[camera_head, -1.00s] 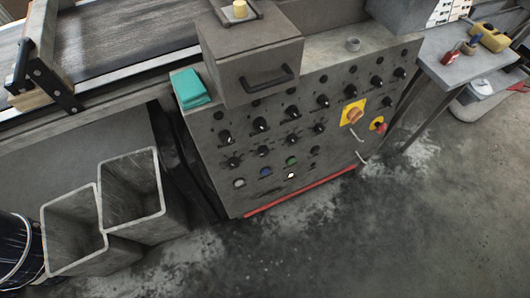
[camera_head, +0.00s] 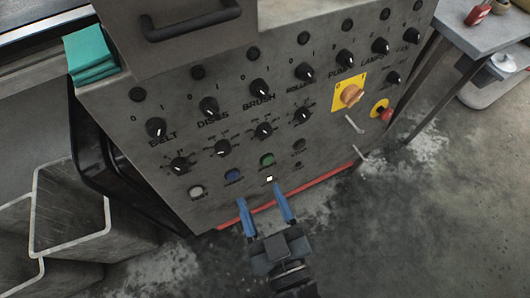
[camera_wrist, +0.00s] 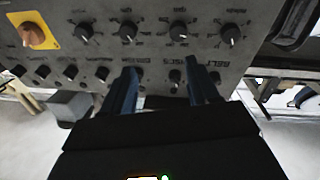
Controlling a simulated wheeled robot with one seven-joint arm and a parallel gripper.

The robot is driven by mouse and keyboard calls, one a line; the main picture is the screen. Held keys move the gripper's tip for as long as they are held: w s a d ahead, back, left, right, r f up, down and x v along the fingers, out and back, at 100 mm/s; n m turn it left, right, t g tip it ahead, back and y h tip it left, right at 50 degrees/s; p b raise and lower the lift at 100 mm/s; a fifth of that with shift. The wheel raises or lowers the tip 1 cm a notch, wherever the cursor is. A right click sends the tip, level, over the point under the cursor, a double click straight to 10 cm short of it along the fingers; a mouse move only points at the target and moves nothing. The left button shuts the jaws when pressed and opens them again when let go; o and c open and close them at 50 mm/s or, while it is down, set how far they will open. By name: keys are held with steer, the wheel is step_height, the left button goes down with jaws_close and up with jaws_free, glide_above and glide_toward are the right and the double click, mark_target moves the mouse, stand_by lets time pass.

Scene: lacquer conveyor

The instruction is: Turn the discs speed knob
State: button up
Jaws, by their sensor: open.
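The discs speed knob (camera_head: 222,147) is a small black knob with a pale pointer, in the second knob row of the grey panel, below the DISCS label and switch (camera_head: 209,106). It appears to be the upper-row knob in the upside-down wrist view (camera_wrist: 178,31). My gripper (camera_head: 259,194) has two blue fingers, spread apart with nothing between them. It is in front of the lower panel, below and right of the knob, not touching it. In the wrist view my fingers (camera_wrist: 160,66) point toward the panel.
Neighbouring knobs are the belt speed knob (camera_head: 179,164) and brush speed knob (camera_head: 264,130). Coloured buttons, including a blue one (camera_head: 233,175), sit below. An orange switch on a yellow plate (camera_head: 350,95) and a red emergency knob (camera_head: 386,115) are right. Grey bins (camera_head: 72,205) stand left.

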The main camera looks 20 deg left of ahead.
steer(key=n+g+y, duration=0.1)
glide_toward(225, 152)
steer(key=x, duration=0.8)
steer(key=shift+r+p, duration=0.15)
steer(key=shift+p, duration=0.15)
steer(key=c, duration=1)
steer(key=shift+c, duration=0.2)
